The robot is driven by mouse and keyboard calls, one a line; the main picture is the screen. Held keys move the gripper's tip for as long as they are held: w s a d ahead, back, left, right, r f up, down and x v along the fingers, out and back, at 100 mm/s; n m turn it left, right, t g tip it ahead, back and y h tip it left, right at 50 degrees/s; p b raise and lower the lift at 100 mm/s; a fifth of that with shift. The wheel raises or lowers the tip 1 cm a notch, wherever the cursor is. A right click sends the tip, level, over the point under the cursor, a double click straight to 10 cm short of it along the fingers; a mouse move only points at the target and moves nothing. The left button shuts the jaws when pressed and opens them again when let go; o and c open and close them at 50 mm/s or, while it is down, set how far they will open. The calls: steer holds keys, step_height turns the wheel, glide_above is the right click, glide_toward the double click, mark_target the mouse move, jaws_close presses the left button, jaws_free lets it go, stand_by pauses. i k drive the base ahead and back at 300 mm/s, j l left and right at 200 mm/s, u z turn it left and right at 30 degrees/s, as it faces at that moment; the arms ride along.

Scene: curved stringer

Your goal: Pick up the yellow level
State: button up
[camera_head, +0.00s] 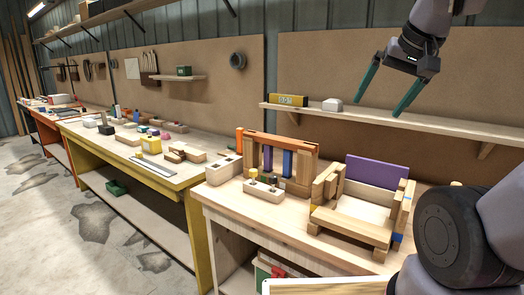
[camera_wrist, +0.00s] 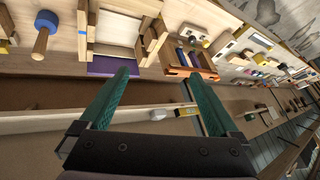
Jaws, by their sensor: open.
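The yellow level (camera_head: 289,100) lies on the wooden wall shelf above the nearest workbench. It has a dark face with a small lit display. It also shows small in the wrist view (camera_wrist: 187,111), close to the finger on the picture's right. My gripper (camera_head: 380,108) is open and empty, with two green fingers, to the right of the level in the head view. The fingers frame the lower middle of the wrist view (camera_wrist: 158,76). I see no contact between the gripper and the level.
A white block (camera_head: 332,105) sits on the shelf just right of the level. The shelf's right part (camera_head: 450,127) is bare. Below, the workbench (camera_head: 222,200) holds a wooden chair-like assembly (camera_head: 350,222) and an orange-ended rack (camera_head: 240,142).

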mark_target(300, 100)
steer(key=i+j+z, duration=0.1)
steer(key=z, duration=0.3)
steer(key=j+z, duration=0.35)
steer(key=i+j+z, duration=0.15)
steer(key=j, duration=0.4)
steer(key=j+z, duration=0.15)
steer(key=j, duration=0.45)
steer(key=i+j+z, duration=0.15)
steer(key=j, duration=1.95)
steer(key=i, duration=0.05)
